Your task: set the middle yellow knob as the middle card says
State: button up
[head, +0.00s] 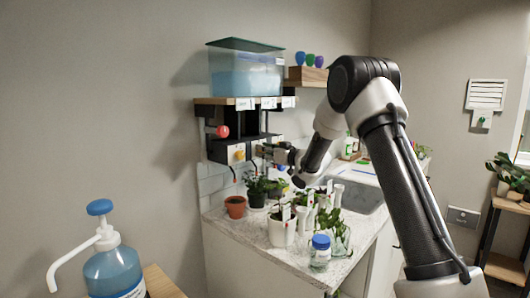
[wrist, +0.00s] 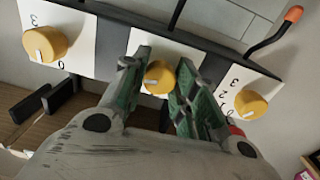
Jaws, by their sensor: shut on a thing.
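In the wrist view the middle yellow knob (wrist: 158,77) sits on a white dial plate between two other yellow knobs. The fingers of my gripper (wrist: 164,70) are shut on its sides. A pale pointer mark shows on its face, toward the lower left in that view. The numbers around it are hidden by the fingers. In the head view my gripper (head: 270,149) is at the dark panel under the shelf and hides the middle knob. The middle card (head: 268,102) hangs on the shelf's front edge, too small to read.
Yellow knobs stand to the left (wrist: 45,43) and right (wrist: 250,103) in the wrist view, close to my fingers. A tank of blue liquid (head: 246,75) stands on the shelf. A red ball (head: 223,131) is beside the panel. Potted plants and jars (head: 320,250) crowd the counter below.

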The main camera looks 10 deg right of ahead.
jog(key=o, duration=1)
jog(key=shift+s+d, duration=0.1)
jog(key=v, duration=1.1)
jog(key=shift+s+d+f, duration=0.1)
jog(key=shift+s+d, duration=0.15)
jog(key=shift+s, duration=0.05)
